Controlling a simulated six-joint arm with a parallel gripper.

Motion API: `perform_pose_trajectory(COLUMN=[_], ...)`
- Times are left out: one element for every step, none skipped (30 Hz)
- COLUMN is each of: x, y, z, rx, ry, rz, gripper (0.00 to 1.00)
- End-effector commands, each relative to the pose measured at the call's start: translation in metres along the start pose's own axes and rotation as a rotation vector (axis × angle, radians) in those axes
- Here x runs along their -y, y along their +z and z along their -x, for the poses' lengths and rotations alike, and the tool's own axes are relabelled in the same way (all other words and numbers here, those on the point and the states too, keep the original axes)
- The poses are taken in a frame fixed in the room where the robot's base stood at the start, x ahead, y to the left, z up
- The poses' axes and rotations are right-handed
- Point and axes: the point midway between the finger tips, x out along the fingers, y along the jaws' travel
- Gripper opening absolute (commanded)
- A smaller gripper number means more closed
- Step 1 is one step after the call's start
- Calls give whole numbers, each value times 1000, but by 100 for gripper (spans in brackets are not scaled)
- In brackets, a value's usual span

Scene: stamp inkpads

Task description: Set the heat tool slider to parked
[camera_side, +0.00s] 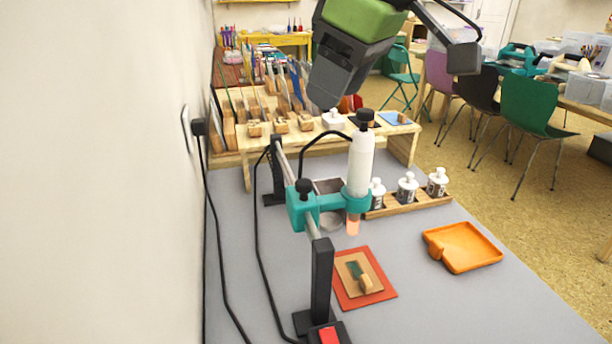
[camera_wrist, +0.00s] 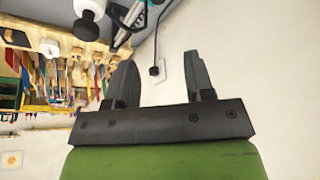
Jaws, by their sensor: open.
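The heat tool (camera_side: 360,165) is a white cylinder with a black cap and an orange tip, upright in a teal slider bracket (camera_side: 300,208). The slider has a black knob (camera_side: 304,186) and sits partway along a metal rail between two dark posts. No marking for the parked position is readable. My gripper (camera_side: 322,103) is above and behind the heat tool in the side view, apart from it. In the wrist view its two fingers (camera_wrist: 160,80) are spread with nothing between them. The heat tool's black cap (camera_wrist: 88,25) shows at that view's top left.
A red mat (camera_side: 385,290) with a stamp block lies beyond the rail's near post. An orange tray (camera_side: 462,247) is at right. Bottles stand in a wooden rack (camera_side: 415,205). A wooden shelf (camera_side: 400,135) stands behind. A black cable (camera_side: 212,230) runs along the wall.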

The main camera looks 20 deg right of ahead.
Motion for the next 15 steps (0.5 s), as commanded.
perform_pose_trajectory(x=[0,0,-5,-7,-10,-14,-17,-20,-24,-26,-29,-33,-36,-38,-42], y=[-2,-3,-2,-2,-3,-4,-4,-5,-5,-6,-6,-7,-7,-8,-9], z=[4,7,3,2,0,-1,-2,-3,-5,-6,-7,-9,-10,-11,-12], rx=[-4,-5,-11,-18,-26,-37,-45,-55,-68,-77,-88,-103,-115,-129,-147], ry=[0,0,20,33,46,63,76,89,106,118,131,147,160,172,190], rz=[0,-1,-5,-8,-10,-13,-15,-18,-20,-22,-25,-27,-30,-31,-33], gripper=[48,48,48,48,48,48,48,48,48,48,48,48,48,48,48])
